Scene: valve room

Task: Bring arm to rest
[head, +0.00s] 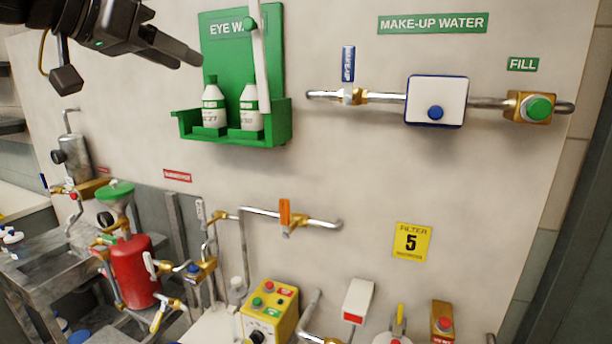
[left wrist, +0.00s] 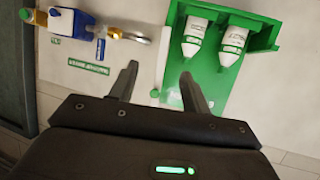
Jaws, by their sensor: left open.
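My left gripper (head: 172,45) is at the top left of the head view, in front of the wall and left of the green eye wash station (head: 282,120). In the left wrist view its two fingers (left wrist: 158,84) are apart with nothing between them. The green station (left wrist: 262,38) also shows there, upside down, beside the right finger. Two white bottles with green caps, a left one (head: 213,105) and a right one (head: 250,108), stand in the station's tray. The right gripper is not in either view.
A make-up water pipe carries a blue-handled valve (head: 348,65), a white box (head: 436,100) and a green button (head: 539,108). Below are an orange-handled valve (head: 285,212), a red tank (head: 133,272) and a yellow control box (head: 270,312). The wall between is mostly bare.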

